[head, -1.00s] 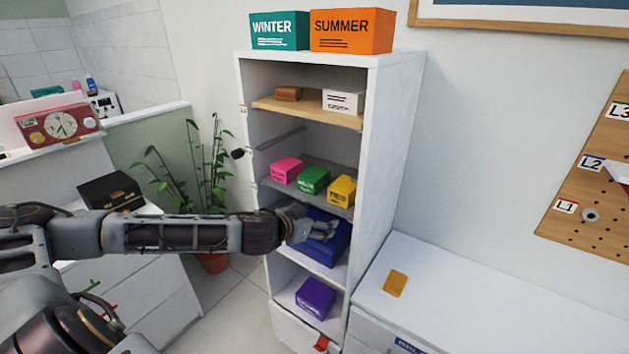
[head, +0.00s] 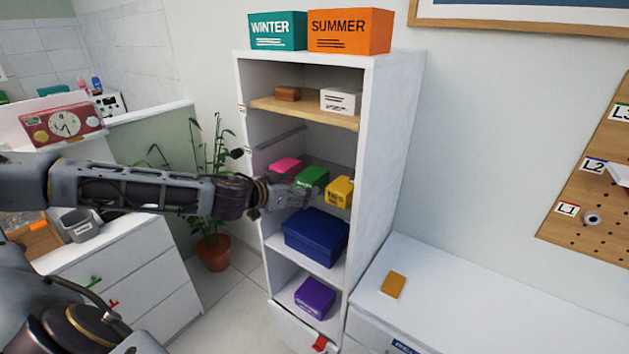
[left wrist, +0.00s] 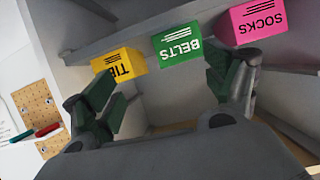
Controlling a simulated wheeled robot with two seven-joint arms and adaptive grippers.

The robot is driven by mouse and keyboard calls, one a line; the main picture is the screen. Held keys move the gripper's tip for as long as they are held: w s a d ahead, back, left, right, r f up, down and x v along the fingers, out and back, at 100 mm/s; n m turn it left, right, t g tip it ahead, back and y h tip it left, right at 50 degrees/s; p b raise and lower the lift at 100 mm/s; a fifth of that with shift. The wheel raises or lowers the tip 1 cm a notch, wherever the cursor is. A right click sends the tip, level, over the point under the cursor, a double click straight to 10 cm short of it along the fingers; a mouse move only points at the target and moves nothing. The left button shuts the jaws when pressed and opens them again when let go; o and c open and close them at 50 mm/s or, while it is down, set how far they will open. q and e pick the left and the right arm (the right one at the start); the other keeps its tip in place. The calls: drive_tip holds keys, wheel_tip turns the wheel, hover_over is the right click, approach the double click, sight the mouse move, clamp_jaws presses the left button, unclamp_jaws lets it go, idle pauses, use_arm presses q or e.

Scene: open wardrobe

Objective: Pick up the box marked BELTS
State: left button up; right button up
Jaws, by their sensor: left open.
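The green box marked BELTS (head: 312,180) sits on a wardrobe shelf between a pink box (head: 285,168) and a yellow box (head: 339,191). In the left wrist view the BELTS box (left wrist: 177,49) appears upside down, between the two fingers, with the yellow box (left wrist: 118,63) to its left and the pink SOCKS box (left wrist: 252,23) to its right. My left gripper (head: 312,194) is open in front of the shelf and overlaps the lower part of the green box in the head view. In the wrist view its fingers (left wrist: 165,100) are apart with nothing held. My right gripper is out of view.
A blue box (head: 316,238) is on the shelf below, and a purple box (head: 314,298) is lower still. The wardrobe's right side wall (head: 388,170) stands close to the yellow box. A potted plant (head: 213,250) stands left of the wardrobe.

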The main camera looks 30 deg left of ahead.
sight(311, 175)
use_arm(q)
drive_tip(key=shift+n+y, duration=0.3)
drive_tip(key=shift+n, duration=0.2)
drive_tip(key=a+r, duration=0.1)
drive_tip(key=s+a+r, duration=0.1)
drive_tip(key=r, duration=0.1)
drive_tip(key=shift+a+r, duration=0.15)
drive_tip(key=shift+a, duration=0.2)
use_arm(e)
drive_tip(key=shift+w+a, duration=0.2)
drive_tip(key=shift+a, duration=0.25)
use_arm(q)
drive_tip(key=shift+w, duration=0.15)
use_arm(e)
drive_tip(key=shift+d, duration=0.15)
use_arm(q)
drive_tip(key=shift+d+p+x, duration=0.2)
drive_tip(key=shift+p+x, duration=0.2)
drive_tip(key=shift+x, duration=3.15)
drive_tip(key=shift+w+f, duration=0.2)
drive_tip(key=shift+w, duration=0.25)
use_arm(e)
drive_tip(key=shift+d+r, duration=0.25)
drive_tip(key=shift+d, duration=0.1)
use_arm(q)
drive_tip(key=shift+w+a+f, duration=0.1)
drive_tip(key=shift+w, duration=0.1)
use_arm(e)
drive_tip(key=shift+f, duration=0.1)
